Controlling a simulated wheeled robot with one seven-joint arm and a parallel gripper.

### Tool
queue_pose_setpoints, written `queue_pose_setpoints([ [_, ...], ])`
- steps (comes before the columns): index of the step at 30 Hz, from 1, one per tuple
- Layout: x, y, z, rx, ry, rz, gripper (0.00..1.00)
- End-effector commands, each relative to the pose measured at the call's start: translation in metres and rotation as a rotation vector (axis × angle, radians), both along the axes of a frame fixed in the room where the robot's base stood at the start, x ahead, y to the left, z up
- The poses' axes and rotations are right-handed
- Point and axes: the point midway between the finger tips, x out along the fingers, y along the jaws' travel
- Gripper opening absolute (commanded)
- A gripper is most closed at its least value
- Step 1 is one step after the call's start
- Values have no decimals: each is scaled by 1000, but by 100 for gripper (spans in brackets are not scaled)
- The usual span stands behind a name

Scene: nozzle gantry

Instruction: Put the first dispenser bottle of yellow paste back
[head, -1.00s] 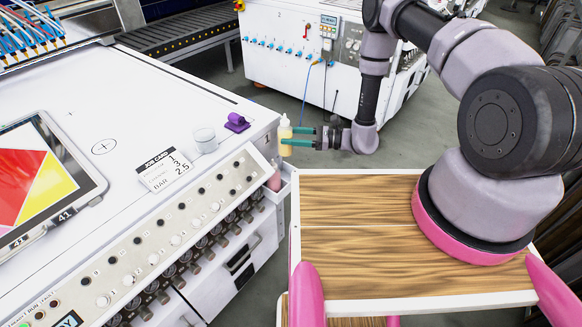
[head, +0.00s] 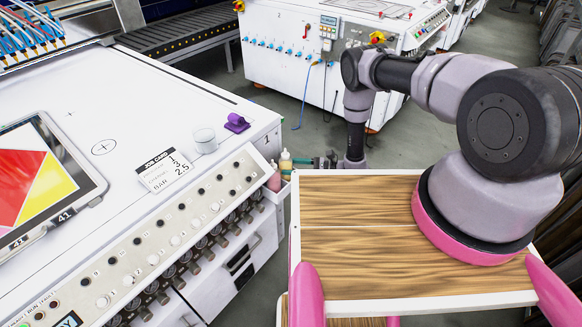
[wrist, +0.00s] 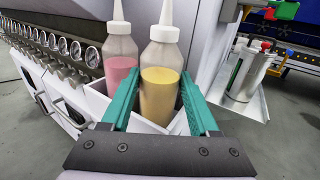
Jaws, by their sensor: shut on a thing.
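The bottle of yellow paste (wrist: 161,95) has a clear body and a white nozzle cap. In the wrist view it stands upright between the green fingers of my gripper (wrist: 160,108), which is shut on it. Its lower part is in a white holder (wrist: 98,102) on the machine's side. A bottle of pink paste (wrist: 121,75) stands beside it on the left in the same holder. In the head view the yellow bottle (head: 285,161) shows at the machine's corner, right of the pink bottle (head: 273,178), with my gripper (head: 300,164) reaching it from the right. The bottle's base is hidden.
A white cup (head: 205,140), a purple item (head: 237,122) and a job card (head: 164,170) lie on the machine top. In the wrist view, pressure gauges (wrist: 76,50) line the left, and a metal canister (wrist: 250,75) sits on a shelf at right.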

Motion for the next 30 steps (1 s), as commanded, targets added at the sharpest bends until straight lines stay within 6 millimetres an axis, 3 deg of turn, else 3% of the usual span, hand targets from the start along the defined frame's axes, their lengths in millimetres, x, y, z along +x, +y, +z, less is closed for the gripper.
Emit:
queue_pose_setpoints([
  [6, 0, 0, -3, 0, 0, 0, 39],
  [7, 0, 0, -3, 0, 0, 0, 69],
  [9, 0, 0, -3, -1, 0, 0, 91],
  [20, 0, 0, 0, 0, 0, 1, 91],
  [26, -2, -29, 0, -1, 1, -7, 91],
  [30, -5, -60, 1, 0, 1, -8, 91],
])
